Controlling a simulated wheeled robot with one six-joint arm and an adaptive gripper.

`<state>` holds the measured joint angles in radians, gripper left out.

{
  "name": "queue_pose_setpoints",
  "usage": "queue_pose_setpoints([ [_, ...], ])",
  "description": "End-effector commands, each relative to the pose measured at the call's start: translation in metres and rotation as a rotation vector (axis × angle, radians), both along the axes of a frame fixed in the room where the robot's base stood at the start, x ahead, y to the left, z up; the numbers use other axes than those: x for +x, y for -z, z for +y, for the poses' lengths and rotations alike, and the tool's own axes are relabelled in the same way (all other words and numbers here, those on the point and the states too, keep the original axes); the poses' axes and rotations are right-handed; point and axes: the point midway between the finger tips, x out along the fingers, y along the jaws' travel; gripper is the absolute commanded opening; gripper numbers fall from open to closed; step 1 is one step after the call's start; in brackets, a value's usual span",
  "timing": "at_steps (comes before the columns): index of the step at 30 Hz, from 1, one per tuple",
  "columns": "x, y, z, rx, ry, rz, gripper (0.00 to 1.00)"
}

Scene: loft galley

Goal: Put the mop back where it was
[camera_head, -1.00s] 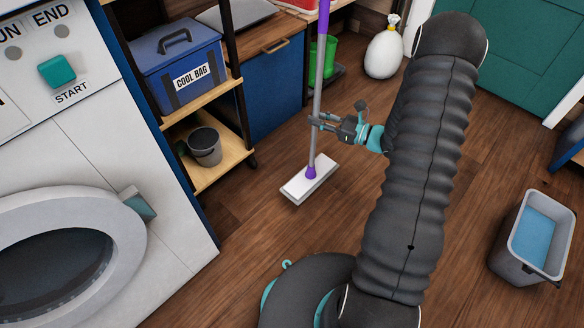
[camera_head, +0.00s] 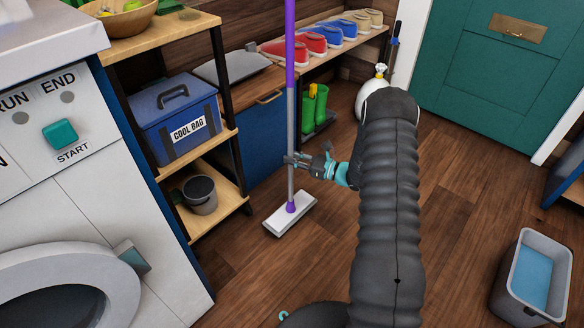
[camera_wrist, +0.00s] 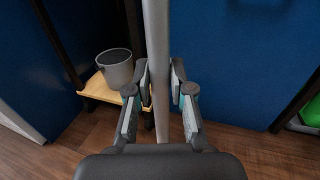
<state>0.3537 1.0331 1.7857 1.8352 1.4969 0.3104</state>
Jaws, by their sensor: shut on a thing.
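The mop (camera_head: 291,120) stands nearly upright in the head view, with a purple upper handle, a grey lower shaft and a flat white head (camera_head: 290,214) at the floor. I cannot tell whether the head touches the floor. My gripper (camera_head: 290,160) is shut on the grey shaft, a little above the purple joint. In the wrist view the shaft (camera_wrist: 157,70) runs between the two fingers of my gripper (camera_wrist: 160,85). The mop's top is out of frame.
A shelf rack (camera_head: 222,205) with a cool bag (camera_head: 178,118) and a dark bucket (camera_head: 200,194) stands left of the mop, beside a washing machine (camera_head: 100,200). Green boots (camera_head: 315,108) and a shoe bench lie behind. A grey bucket of water (camera_head: 532,277) stands right on open floor.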

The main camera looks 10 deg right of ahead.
Motion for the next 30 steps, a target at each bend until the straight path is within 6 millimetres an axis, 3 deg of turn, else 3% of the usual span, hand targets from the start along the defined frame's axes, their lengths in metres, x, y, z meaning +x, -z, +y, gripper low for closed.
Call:
queue_pose_setpoints([
  [5, 0.004, 0.006, 0.002, 0.001, 0.0, -0.001, 0.0],
  [13, 0.004, 0.039, 0.002, 0.001, 0.0, 0.0, 0.0],
  [26, 0.004, 0.046, 0.002, 0.0, 0.0, -0.001, 0.0],
  [27, 0.004, 0.045, 0.002, 0.0, 0.0, 0.0, 0.31],
  [29, 0.003, 0.045, 0.002, 0.0, 0.0, 0.0, 0.46],
  [30, 0.003, 0.045, 0.002, 0.0, 0.0, 0.0, 0.47],
])
